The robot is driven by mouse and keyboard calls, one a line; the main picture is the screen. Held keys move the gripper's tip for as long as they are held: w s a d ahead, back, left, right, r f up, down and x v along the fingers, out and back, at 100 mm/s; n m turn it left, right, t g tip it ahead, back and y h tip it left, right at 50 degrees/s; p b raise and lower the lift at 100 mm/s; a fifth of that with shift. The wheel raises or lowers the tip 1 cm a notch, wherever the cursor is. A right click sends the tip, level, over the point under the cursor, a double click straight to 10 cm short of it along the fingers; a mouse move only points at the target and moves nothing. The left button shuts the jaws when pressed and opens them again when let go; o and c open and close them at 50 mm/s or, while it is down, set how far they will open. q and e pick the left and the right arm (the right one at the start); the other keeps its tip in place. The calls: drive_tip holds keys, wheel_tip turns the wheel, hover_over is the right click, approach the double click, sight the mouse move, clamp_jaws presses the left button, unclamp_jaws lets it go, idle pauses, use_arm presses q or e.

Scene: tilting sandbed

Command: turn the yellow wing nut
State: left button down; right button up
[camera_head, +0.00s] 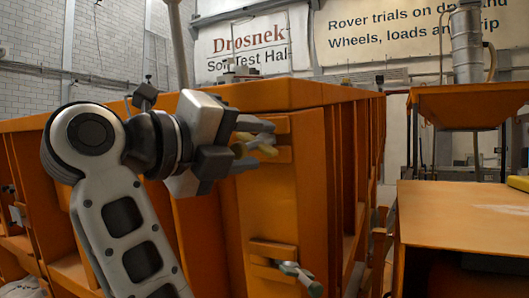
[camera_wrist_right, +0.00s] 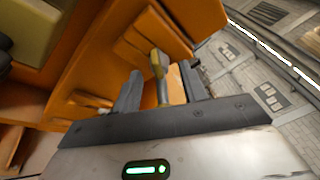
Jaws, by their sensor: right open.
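The yellow wing nut (camera_head: 267,149) sits at the upper bracket on the end wall of the orange sandbed (camera_head: 306,180). It is partly hidden by my right gripper (camera_head: 254,146) in the head view. In the right wrist view the wing nut (camera_wrist_right: 158,70) stands between the two fingers of my right gripper (camera_wrist_right: 161,92), with its yellow wing upright in the picture. The fingers are open on either side of it, with visible gaps, and I see no clear contact. My left gripper is not in view.
A lever with a green tip (camera_head: 300,276) projects from a lower bracket on the same wall. An orange table (camera_head: 465,222) stands to the right, below a hopper (camera_head: 466,45).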

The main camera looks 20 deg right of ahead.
drive_tip(key=shift+d, duration=0.1)
clamp_jaws()
